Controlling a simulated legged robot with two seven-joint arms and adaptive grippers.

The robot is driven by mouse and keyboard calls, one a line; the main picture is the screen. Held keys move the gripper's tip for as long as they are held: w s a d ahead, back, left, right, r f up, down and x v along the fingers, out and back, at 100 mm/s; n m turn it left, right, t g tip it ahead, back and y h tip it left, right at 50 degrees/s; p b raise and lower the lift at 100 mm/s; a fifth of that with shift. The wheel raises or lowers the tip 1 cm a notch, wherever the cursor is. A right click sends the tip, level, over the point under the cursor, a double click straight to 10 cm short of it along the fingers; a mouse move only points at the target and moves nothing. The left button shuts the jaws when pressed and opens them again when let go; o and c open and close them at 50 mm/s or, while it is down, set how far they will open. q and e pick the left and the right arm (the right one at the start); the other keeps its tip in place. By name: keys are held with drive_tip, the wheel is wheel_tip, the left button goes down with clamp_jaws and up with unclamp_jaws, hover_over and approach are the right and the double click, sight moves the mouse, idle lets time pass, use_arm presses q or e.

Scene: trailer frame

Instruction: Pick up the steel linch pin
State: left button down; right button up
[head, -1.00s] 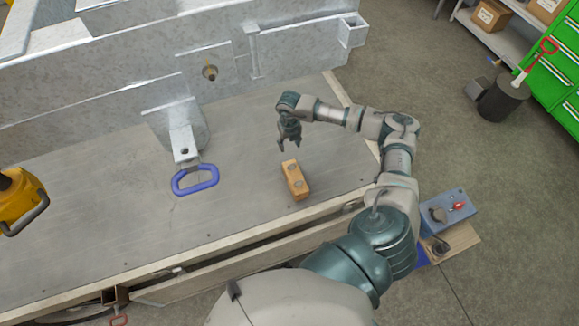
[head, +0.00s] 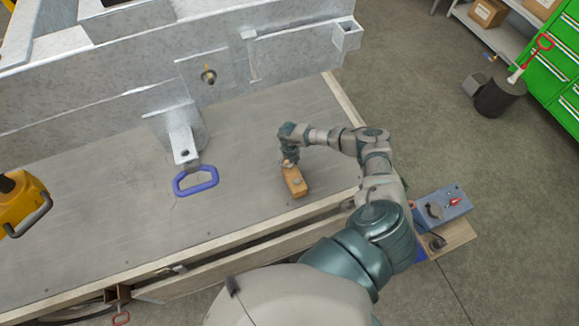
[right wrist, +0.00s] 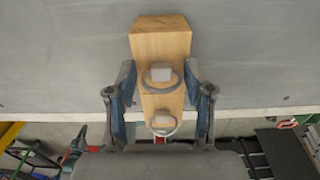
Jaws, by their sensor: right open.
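A wooden block (head: 298,190) lies on the grey deck and also shows in the right wrist view (right wrist: 160,45). Two grey linch pins with rings sit on it: one (right wrist: 161,74) near the block's middle, the other (right wrist: 162,121) nearer my wrist. My right gripper (head: 289,161) is just above the block's far end in the head view. In the right wrist view my right gripper (right wrist: 160,78) is open, with one finger on each side of the block and pins. I cannot tell whether the fingers touch the wood. My left gripper is not in view.
A blue handle (head: 196,182) on a metal bracket (head: 184,147) stands left of the block. A galvanized frame wall (head: 120,100) runs behind. A yellow tool (head: 20,205) is at the far left. The deck between the handle and block is clear.

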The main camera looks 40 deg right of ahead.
drive_tip(key=shift+d, duration=0.15)
drive_tip(key=c, duration=0.9)
